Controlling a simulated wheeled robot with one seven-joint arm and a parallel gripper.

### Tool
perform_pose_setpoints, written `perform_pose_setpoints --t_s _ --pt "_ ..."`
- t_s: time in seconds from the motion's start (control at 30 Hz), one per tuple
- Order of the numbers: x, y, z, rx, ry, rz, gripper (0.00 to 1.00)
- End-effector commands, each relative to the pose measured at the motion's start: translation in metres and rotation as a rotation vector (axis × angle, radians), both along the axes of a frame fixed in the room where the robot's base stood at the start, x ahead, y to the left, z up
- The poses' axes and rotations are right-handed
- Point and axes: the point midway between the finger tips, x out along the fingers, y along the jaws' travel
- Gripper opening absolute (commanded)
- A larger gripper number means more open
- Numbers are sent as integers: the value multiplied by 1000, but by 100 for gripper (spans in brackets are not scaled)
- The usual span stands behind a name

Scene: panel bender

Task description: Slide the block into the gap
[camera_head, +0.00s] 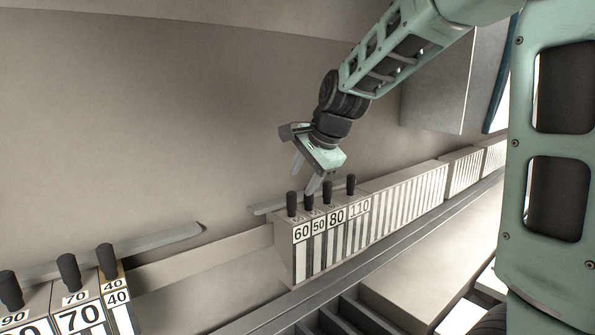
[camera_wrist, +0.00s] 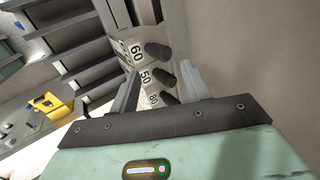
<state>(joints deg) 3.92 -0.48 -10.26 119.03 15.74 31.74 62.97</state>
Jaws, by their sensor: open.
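A row of pale blocks with black knobs stands on the machine's rail, labelled 60 (camera_head: 301,235), 50 (camera_head: 319,228), 80 (camera_head: 336,218) and 110 (camera_head: 359,208). A second group on the left holds 90 (camera_head: 15,318), 70 (camera_head: 82,318) and 40 (camera_head: 117,298). A gap (camera_head: 205,275) lies between the 40 and 60 blocks. My gripper (camera_head: 305,180) is open just above the right group's knobs. In the wrist view my gripper (camera_wrist: 160,72) has its fingers on either side of the 50 block's knob (camera_wrist: 163,78); contact cannot be told.
A long row of narrow pale segments (camera_head: 408,200) continues right of the 110 block. A grey bar (camera_head: 165,243) lies behind the left group. Dark slots (camera_head: 345,315) are in front of the rail. A yellow object (camera_wrist: 48,106) shows in the wrist view.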

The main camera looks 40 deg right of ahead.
Motion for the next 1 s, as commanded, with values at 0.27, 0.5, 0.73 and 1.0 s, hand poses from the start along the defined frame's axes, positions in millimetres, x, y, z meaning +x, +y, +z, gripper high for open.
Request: perform_pose_setpoints --t_s 0.27,0.5,0.73,1.0 --pt "19 2 -39 -2 3 5 47" --pt "36 3 -64 -2 3 6 47" --pt "46 3 -78 -2 3 6 47" --pt "48 4 -83 -1 5 7 47"
